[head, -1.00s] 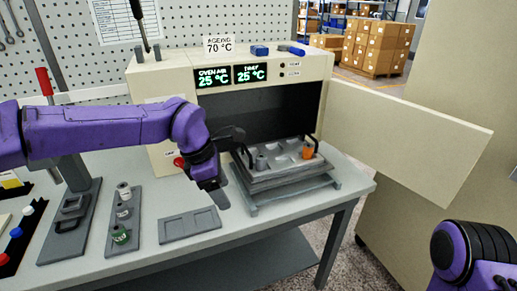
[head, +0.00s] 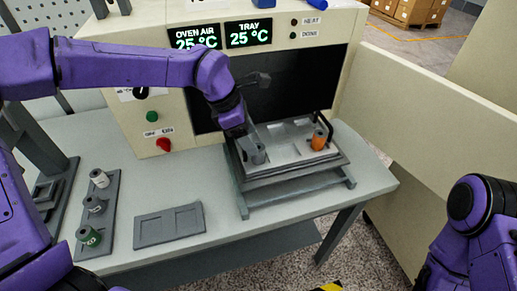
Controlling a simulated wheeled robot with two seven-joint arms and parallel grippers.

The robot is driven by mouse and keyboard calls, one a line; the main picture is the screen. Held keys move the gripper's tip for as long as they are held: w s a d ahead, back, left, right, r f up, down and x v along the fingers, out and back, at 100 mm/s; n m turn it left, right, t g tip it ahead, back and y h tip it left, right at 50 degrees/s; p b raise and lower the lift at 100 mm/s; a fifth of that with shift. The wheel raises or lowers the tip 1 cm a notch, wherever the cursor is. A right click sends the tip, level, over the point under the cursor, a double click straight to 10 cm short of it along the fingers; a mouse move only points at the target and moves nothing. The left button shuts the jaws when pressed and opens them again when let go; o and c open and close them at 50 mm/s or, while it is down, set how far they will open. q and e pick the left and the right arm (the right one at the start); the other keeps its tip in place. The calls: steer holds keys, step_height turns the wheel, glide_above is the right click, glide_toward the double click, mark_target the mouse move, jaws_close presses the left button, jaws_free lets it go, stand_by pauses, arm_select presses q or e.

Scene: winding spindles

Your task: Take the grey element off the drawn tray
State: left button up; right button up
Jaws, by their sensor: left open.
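The drawn tray (head: 290,160) rests on a grey stand in front of the open oven. The grey element (head: 259,157) stands upright at the tray's left side. An orange element (head: 319,140) stands at its right side. My left gripper (head: 254,145) reaches down over the tray's left part, open, with its fingers right at the grey element and partly hiding it. I cannot tell whether the fingers touch it. My right arm shows at the right edge; its gripper is outside the picture.
The oven door (head: 445,140) stands open on the right. A red knob (head: 163,145) and a green button (head: 152,116) are on the oven's front. A flat grey plate (head: 168,225) and a strip of white, grey and green elements (head: 97,215) lie on the left bench. Bench between is clear.

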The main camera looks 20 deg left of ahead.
arm_select(q)
steer(key=shift+p+x, duration=0.7)
steer(key=shift+x, duration=0.5)
steer(key=x, duration=0.4)
steer(key=shift+w+a, duration=0.15)
steer(key=shift+w, duration=0.2)
steer(key=shift+s+r, duration=0.15)
steer(key=shift+s, duration=0.25)
steer(key=shift+w, duration=0.1)
steer(key=c, duration=1.1)
